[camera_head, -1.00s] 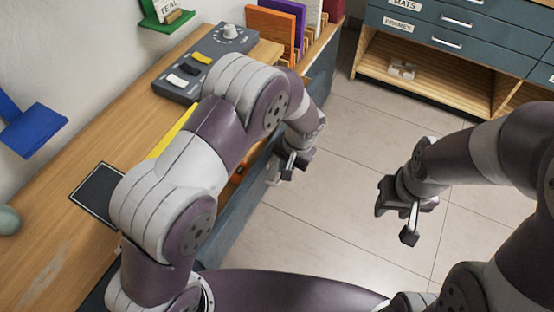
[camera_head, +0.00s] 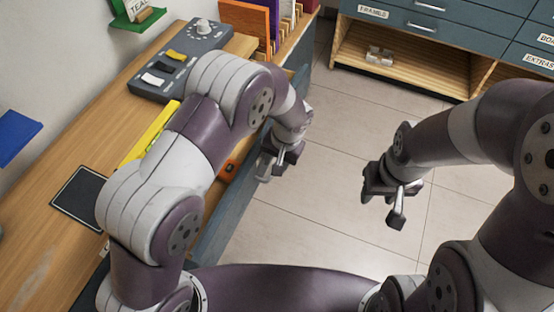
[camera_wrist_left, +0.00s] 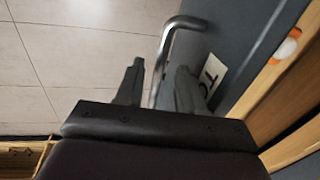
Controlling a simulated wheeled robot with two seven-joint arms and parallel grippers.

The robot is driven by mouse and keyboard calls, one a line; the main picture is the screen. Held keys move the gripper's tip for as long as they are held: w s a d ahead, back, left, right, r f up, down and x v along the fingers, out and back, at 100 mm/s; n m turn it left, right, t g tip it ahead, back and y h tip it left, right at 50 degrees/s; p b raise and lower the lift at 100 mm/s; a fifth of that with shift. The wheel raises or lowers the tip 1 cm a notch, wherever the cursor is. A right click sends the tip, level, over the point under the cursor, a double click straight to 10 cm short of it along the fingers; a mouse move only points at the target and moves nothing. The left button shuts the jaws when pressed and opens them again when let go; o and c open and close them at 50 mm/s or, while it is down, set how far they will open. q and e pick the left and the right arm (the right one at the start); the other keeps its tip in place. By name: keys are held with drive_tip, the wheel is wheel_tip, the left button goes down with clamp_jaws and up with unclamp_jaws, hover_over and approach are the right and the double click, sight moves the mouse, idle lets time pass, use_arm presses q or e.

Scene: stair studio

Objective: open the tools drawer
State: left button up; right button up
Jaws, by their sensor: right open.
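In the left wrist view, a bent metal bar handle (camera_wrist_left: 167,50) stands on a dark blue-grey drawer front (camera_wrist_left: 232,42). A white label (camera_wrist_left: 212,74) beside it shows "TO", the rest hidden by a finger. My left gripper (camera_wrist_left: 158,85) has one finger on each side of the bar; whether they press on it cannot be told. In the head view my left gripper (camera_head: 275,163) is at the counter's floor-side front, partly hidden behind its own wrist. My right gripper (camera_head: 392,195) hangs open and empty over the floor.
The wooden counter (camera_head: 100,150) carries a switch box (camera_head: 172,68), a dark mat (camera_head: 80,198) and upright coloured boards (camera_head: 247,25). An orange-and-black item (camera_head: 228,170) shows near its edge. A blue drawer cabinet (camera_head: 450,30) stands at the back. The tiled floor (camera_head: 330,225) is clear.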

use_arm(q)
wheel_tip(320, 180, up, 12)
drive_tip(key=d+p, duration=0.1)
drive_tip(key=d, duration=0.1)
drive_tip(key=shift+s+d+r, duration=0.15)
drive_tip(key=shift+s+r, duration=0.1)
drive_tip(key=shift+s, duration=0.15)
drive_tip(key=s+a+r+n+h+p, duration=0.1)
drive_tip(key=s+a+r+p, duration=0.5)
drive_tip(key=s+a, duration=0.1)
drive_tip(key=s+a+r+n+h+p, duration=0.1)
drive_tip(key=s+a+r+n+p, duration=0.1)
drive_tip(key=s+a+r+p, duration=0.4)
drive_tip(key=s+a+r, duration=0.1)
drive_tip(key=a, duration=0.3)
drive_tip(key=shift+a+r+n+t, duration=0.25)
drive_tip(key=shift+n+t, duration=0.05)
drive_tip(key=shift+s, duration=0.1)
